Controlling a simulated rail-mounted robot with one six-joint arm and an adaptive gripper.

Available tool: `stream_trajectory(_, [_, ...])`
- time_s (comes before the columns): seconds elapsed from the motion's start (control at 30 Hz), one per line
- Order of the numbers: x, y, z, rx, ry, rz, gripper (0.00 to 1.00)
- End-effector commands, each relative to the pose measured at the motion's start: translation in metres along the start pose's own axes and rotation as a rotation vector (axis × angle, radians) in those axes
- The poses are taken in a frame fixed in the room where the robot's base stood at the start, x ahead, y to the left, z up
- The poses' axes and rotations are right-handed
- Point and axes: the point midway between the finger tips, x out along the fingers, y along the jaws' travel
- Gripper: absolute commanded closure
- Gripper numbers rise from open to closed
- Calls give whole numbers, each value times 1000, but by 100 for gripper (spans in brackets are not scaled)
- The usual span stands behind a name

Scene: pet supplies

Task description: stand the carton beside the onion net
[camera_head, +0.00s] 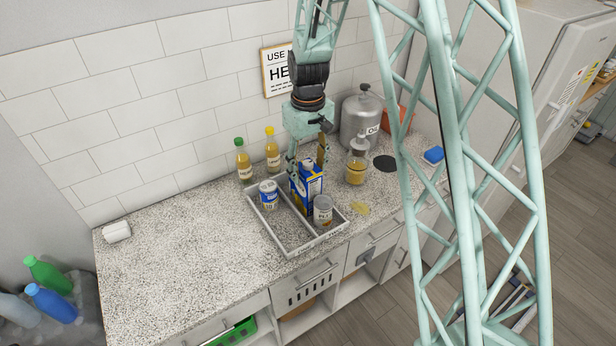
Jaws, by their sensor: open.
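A blue, white and yellow carton (308,194) stands upright in the grey divided tray (291,250), on the right side of its divider. My gripper (307,172) points down over the carton's top, with its jaws open and its fingers around the upper part. I cannot tell whether the fingers touch it. The gripper hides part of the carton's top. I cannot make out an onion net for sure.
Behind are two yellow bottles (243,163), a glass jar (356,166) and a grey canister (361,122). A flat yellow patch (359,209) lies right. The counter's left (180,250) is mostly clear.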

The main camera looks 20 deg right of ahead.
Motion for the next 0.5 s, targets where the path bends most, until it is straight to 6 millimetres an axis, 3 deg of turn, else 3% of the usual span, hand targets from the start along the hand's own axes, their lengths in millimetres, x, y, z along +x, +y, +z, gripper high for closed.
stream_trajectory(0.5, [-55, 0, 0, 0, 1, 0, 53])
